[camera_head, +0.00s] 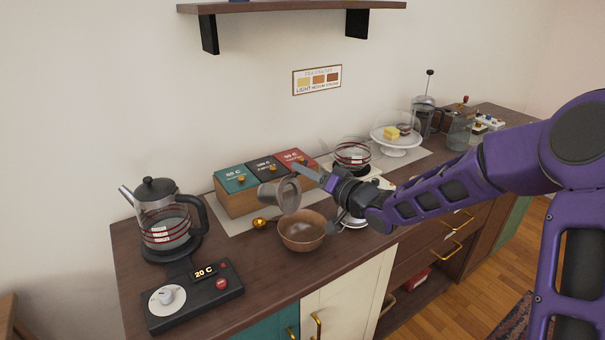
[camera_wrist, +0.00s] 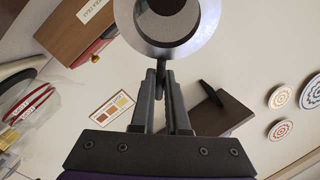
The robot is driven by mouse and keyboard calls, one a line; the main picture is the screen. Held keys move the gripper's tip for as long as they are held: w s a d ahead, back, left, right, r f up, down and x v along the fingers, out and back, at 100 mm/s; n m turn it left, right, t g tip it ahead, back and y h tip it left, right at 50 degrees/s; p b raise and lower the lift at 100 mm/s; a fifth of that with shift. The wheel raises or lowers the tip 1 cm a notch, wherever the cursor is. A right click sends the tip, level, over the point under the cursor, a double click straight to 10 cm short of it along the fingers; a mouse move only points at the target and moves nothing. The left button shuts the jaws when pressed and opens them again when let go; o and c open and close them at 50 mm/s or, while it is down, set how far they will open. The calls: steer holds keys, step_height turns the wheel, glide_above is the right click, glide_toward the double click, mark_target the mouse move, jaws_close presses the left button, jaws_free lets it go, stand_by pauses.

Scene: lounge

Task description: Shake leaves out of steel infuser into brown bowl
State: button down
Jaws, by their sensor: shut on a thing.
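The steel infuser (camera_head: 281,193) is a grey metal cup with a wide rim. It is tipped on its side above the brown bowl (camera_head: 302,243), apart from it. My gripper (camera_head: 328,182) is shut on the infuser's handle at the right of the cup. In the wrist view, the infuser's round rim (camera_wrist: 209,45) fills the top centre, in front of the fingertips (camera_wrist: 160,72). A dark area shows inside it, but I cannot tell whether leaves are there. The bowl stands upright on the counter, and its brown inside shows no clear leaves.
A glass kettle (camera_head: 165,222) stands left, behind a control base (camera_head: 192,291). A tea box (camera_head: 237,201) with coloured lids is behind the infuser. A small gold ball-like item (camera_head: 260,223) lies left of the bowl. A glass teapot (camera_head: 352,153) and cake stand (camera_head: 397,143) stand behind my arm.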

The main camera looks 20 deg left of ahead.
steer(key=shift+s+d+f+m+t+y+b, duration=0.15)
steer(key=shift+d+t+y+b, duration=0.25)
steer(key=shift+b, duration=0.55)
steer(key=shift+d+f+m+t+y+b, duration=0.1)
steer(key=shift+d+m+t+y+b, duration=0.2)
steer(key=shift+y+b, duration=0.45)
steer(key=shift+s+d+f+m+t+y+b, duration=0.15)
steer(key=shift+d+t+y+b, duration=0.15)
steer(key=shift+b, duration=0.85)
